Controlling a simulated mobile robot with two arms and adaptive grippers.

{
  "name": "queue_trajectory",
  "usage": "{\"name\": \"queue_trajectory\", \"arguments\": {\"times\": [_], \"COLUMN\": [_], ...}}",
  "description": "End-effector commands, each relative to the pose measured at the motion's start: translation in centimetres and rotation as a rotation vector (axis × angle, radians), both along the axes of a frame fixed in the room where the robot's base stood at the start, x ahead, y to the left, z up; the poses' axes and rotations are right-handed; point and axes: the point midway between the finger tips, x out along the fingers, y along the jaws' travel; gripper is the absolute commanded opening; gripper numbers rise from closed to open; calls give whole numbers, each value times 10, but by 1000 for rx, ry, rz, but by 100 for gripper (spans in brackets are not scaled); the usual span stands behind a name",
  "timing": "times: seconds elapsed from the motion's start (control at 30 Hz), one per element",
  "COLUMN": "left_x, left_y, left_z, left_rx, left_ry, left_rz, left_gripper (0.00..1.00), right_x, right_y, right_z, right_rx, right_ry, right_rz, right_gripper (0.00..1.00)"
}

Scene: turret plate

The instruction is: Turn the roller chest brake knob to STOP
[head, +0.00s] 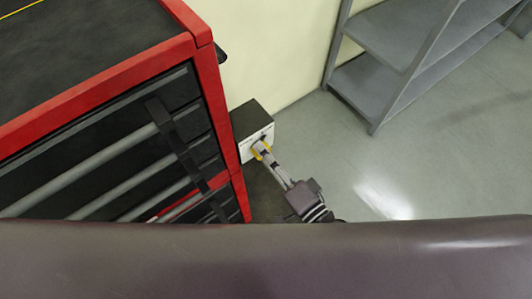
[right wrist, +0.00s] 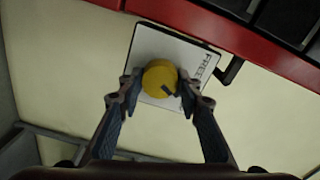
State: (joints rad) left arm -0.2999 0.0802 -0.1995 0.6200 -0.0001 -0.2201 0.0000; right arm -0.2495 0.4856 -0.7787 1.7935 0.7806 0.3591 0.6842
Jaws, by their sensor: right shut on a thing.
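The brake knob (right wrist: 160,78) is a round yellow knob with a dark pointer mark, on a white plate (right wrist: 184,50) where the word FREE can be read in the right wrist view. In the head view the plate is the white face of a dark box (head: 253,118) at the right side of the red and black roller chest (head: 205,80). My right gripper (head: 261,150) is at the knob, with a finger on either side of it in the right wrist view (right wrist: 158,90), shut on it. The pointer mark is toward the lower right of the knob there. My left gripper is not in view.
A grey metal shelf (head: 400,45) stands against the pale wall at the upper right. The grey floor (head: 430,160) to the right is clear. Chest drawers with long grey handles (head: 110,155) are at the left. My own arm crosses the bottom of the head view.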

Motion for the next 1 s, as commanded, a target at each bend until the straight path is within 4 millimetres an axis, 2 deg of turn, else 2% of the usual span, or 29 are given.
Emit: {"name": "queue_trajectory", "arguments": {"times": [0.4, 1.0], "left_x": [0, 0], "left_y": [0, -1], "left_z": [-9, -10], "left_rx": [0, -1], "left_ry": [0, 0], "left_rz": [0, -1], "left_gripper": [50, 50], "right_x": [-1, -1], "right_y": [1, 2], "right_z": [1, 3], "right_rx": [204, 255], "right_ry": [145, 180], "right_rz": [3, 3], "right_gripper": [8, 8]}}
